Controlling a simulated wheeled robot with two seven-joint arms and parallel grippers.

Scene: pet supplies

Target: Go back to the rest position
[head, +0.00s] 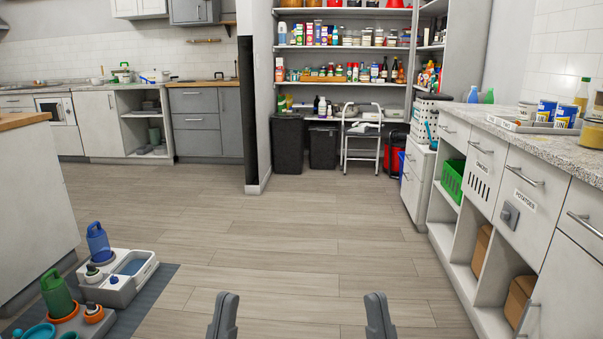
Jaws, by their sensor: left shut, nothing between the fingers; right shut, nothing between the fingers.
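My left gripper (224,314) shows at the bottom edge of the head view, left of the middle. It is a grey shape pointing forward, shut and empty. My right gripper (379,314) shows at the bottom edge, right of the middle, also shut and empty. The two are well apart, at about the same height, over the wooden floor (300,240). Neither touches anything that I can see. The rest of both arms is outside the picture.
A counter with drawers (519,190) runs along the right. On the left floor, a mat (160,285) bears pet feeders, one with a blue bottle (98,242) and one with a green bottle (57,296). Shelves (345,48) stand at the back. The middle floor is clear.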

